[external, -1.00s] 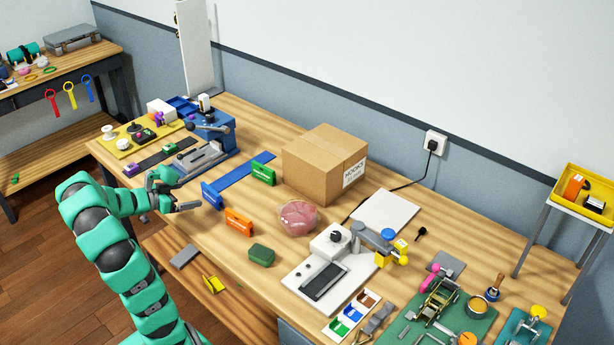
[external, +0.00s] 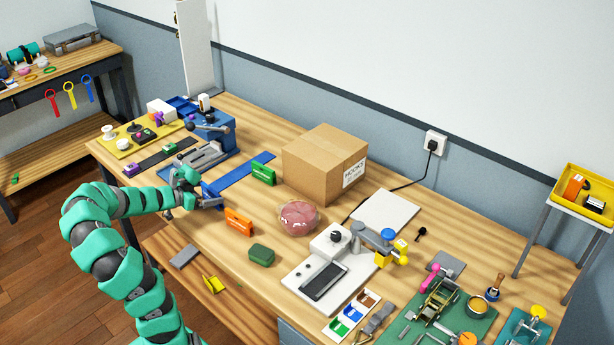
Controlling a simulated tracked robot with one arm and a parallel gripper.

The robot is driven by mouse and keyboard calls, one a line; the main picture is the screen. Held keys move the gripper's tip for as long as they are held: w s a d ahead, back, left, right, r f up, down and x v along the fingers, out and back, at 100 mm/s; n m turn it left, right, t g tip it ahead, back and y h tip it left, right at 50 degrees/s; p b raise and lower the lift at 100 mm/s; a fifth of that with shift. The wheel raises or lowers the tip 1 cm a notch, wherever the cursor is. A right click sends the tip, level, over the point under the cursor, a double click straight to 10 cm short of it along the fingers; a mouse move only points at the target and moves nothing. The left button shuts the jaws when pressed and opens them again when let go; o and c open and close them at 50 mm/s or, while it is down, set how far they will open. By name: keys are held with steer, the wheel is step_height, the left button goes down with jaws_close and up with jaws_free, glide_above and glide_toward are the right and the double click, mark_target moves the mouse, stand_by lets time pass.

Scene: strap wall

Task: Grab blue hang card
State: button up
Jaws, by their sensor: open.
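The blue hang card (external: 207,189) stands upright on the wooden table, at the near left end of a flat blue strip. My gripper (external: 214,200) is open at the card, and its fingers cover the lower part of it. I cannot tell whether the fingers touch the card or stand on both sides of it.
An orange card (external: 238,222) stands close in front to the right, and a green card (external: 263,174) stands by the blue strip (external: 242,174). A grey and blue machine (external: 208,150) is behind my gripper.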

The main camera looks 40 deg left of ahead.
steer(key=shift+x, duration=1)
steer(key=c, duration=0.7)
steer(key=shift+r, duration=0.1)
